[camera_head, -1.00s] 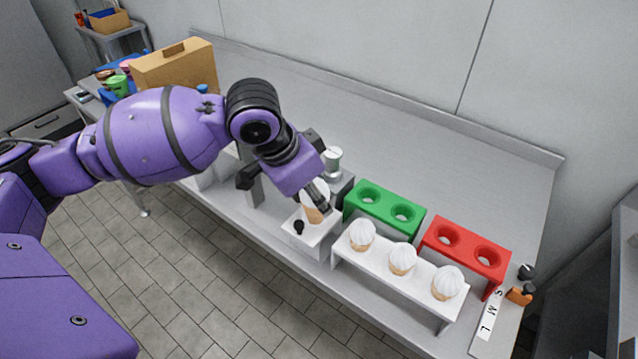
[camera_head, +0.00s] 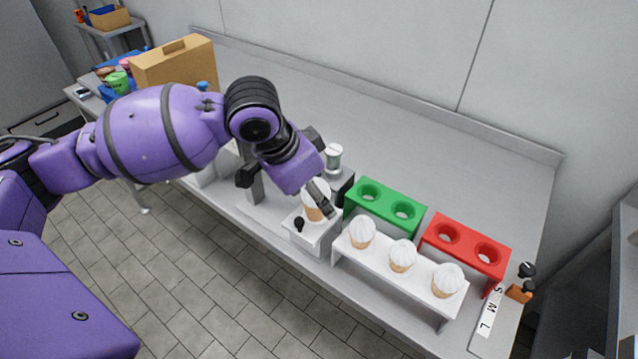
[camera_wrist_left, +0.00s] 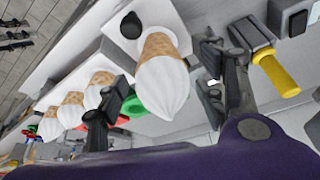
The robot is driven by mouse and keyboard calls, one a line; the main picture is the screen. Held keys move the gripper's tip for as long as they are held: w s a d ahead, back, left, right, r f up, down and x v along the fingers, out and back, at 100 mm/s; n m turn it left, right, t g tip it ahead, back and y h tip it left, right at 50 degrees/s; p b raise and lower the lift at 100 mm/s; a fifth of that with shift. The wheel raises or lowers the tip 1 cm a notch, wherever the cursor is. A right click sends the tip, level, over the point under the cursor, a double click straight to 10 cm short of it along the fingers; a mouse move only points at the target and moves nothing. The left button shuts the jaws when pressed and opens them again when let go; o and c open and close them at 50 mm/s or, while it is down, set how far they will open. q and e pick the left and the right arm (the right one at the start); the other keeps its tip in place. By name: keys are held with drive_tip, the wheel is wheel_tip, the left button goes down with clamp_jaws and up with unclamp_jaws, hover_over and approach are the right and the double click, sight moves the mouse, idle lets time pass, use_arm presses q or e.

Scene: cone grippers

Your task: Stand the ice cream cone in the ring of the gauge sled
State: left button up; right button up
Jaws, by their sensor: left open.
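The ice cream cone (camera_head: 314,209), a tan wafer with white swirled ice cream, stands at the white gauge sled (camera_head: 312,236), which has a black knob. The wrist view shows the cone (camera_wrist_left: 162,78) with its narrow end at the white sled block (camera_wrist_left: 125,45), beside the knob; the ring itself cannot be made out. My left gripper (camera_head: 316,192) is around the upper cone. In the wrist view its dark fingers (camera_wrist_left: 168,98) are spread, with gaps on both sides of the ice cream. My right gripper is not in view.
A white rack (camera_head: 385,272) with three cones stands right of the sled. A green holder (camera_head: 384,208) and a red holder (camera_head: 465,250), each with two empty holes, are behind it. The rear counter is clear.

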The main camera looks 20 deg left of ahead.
use_arm(q)
drive_tip(key=v, duration=1.1)
drive_tip(key=shift+r, duration=0.35)
